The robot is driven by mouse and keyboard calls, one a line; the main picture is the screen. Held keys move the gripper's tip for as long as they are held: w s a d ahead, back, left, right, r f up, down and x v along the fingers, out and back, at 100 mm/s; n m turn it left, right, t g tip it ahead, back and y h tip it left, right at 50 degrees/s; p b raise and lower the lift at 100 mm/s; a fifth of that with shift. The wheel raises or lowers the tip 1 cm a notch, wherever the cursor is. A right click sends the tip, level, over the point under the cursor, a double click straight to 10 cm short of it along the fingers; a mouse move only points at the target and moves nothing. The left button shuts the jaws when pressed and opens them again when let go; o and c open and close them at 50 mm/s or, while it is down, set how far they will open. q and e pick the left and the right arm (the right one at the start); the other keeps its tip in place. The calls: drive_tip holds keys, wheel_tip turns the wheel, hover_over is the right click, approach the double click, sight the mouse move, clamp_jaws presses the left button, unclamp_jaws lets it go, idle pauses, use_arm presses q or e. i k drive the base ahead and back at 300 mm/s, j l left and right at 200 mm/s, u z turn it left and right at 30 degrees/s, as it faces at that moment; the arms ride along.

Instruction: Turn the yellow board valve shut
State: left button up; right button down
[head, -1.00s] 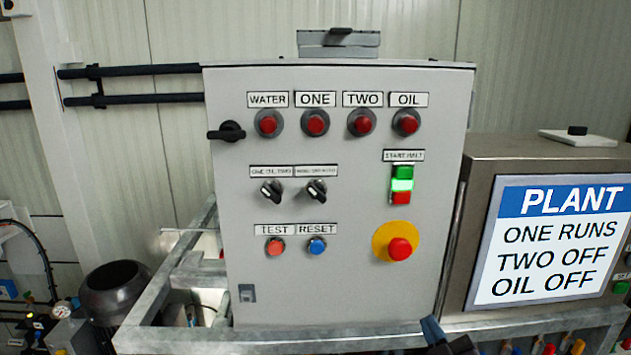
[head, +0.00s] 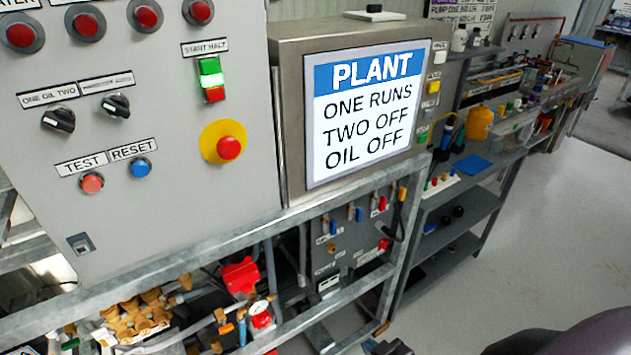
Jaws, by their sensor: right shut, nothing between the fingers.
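A grey valve board (head: 345,262) sits in the frame below the PLANT screen, with small coloured handles. A small yellow handle (head: 402,193) shows at its upper right. Blue handles and red handles stand beside it. The yellow handle is too small to tell how far it is turned. My right gripper (head: 381,341) only just shows at the bottom edge, dark and mostly cut off. It is shut and empty, below and apart from the board. My left gripper is not in view.
The control cabinet (head: 150,215) and the PLANT screen (head: 367,115) stand above. A galvanised rail (head: 210,262) runs in front, over brass fittings and a red pump part (head: 240,276). A shelf bench (head: 470,203) stands at right. The floor (head: 545,240) there is clear.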

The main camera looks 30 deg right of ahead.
sight(402, 191)
drive_tip(key=z, duration=1.2)
drive_tip(key=i+l+z, duration=0.15)
drive_tip(key=i+j+u, duration=0.25)
drive_tip(key=i+j, duration=0.1)
drive_tip(key=i, duration=0.05)
